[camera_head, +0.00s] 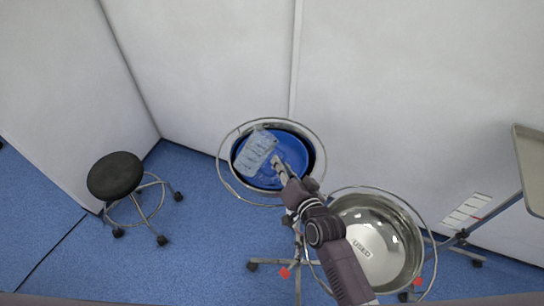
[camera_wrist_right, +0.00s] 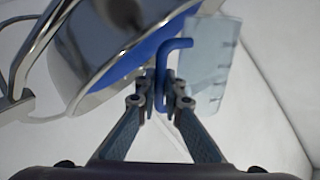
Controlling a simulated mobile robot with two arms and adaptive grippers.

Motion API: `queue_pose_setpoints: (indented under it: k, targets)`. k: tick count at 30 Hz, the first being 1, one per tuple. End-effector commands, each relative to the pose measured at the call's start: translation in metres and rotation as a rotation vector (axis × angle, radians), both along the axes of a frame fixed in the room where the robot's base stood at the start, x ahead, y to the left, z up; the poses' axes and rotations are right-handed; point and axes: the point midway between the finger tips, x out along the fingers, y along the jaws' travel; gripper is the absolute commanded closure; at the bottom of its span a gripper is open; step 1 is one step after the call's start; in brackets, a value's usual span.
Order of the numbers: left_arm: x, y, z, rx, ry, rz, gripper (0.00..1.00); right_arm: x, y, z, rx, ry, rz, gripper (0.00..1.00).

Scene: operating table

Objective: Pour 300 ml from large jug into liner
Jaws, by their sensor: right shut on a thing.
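The large jug (camera_head: 256,150) is clear, pale blue and marked with lines, and it is tilted over the basin with the blue liner (camera_head: 291,154). In the right wrist view the jug (camera_wrist_right: 209,65) shows with its blue handle (camera_wrist_right: 161,75) between my fingers. My right gripper (camera_head: 280,172) is shut on the handle and reaches over the liner's near right side. The right wrist view shows its fingertips (camera_wrist_right: 161,92) closed around the handle. I cannot tell how much liquid is in the jug or the liner. My left gripper is not in view.
A steel basin marked "USED" (camera_head: 362,248) stands on a ringed wheeled stand at right, close to my right arm. A black stool (camera_head: 115,176) is at left. A tray (camera_head: 530,160) on a stand is at far right. White walls stand close behind the basins.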

Motion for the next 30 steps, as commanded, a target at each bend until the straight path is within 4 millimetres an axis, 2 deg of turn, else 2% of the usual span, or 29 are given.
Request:
queue_pose_setpoints:
  k: [30]
  targets:
    - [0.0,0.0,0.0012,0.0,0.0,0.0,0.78,-0.0003,0.0009,0.0014,0.041,0.023,0.005,1.0]
